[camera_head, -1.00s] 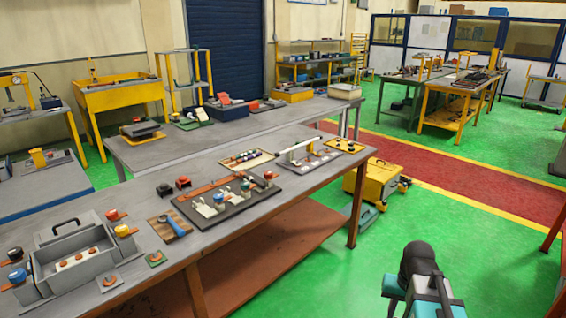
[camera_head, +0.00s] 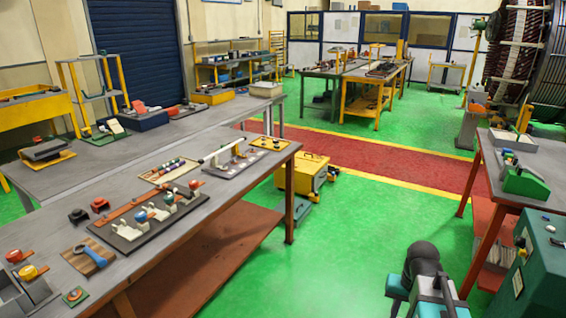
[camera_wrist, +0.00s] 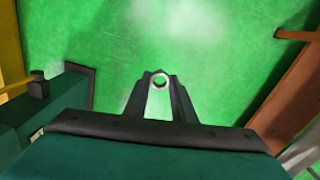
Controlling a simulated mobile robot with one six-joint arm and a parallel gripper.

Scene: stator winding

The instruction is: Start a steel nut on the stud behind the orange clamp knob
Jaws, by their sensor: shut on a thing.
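In the wrist view, my gripper (camera_wrist: 160,84) is shut on a small steel nut (camera_wrist: 160,80), a bright ring between the fingertips, over green floor. An orange-red knob (camera_head: 196,184) stands on the dark fixture board (camera_head: 128,240) on the near workbench in the head view. Another orange knob (camera_head: 14,256) is on the grey box at the lower left. I cannot tell which is the clamp knob. The stud is too small to make out. My gripper is far from the bench, with green floor between.
The near workbench (camera_head: 225,187) also holds a wooden block with a blue-handled tool (camera_head: 92,255). A yellow cart (camera_head: 302,176) stands past its right end. Another bench (camera_head: 484,178) and a green cabinet (camera_head: 535,265) are at the right. Open green floor lies between.

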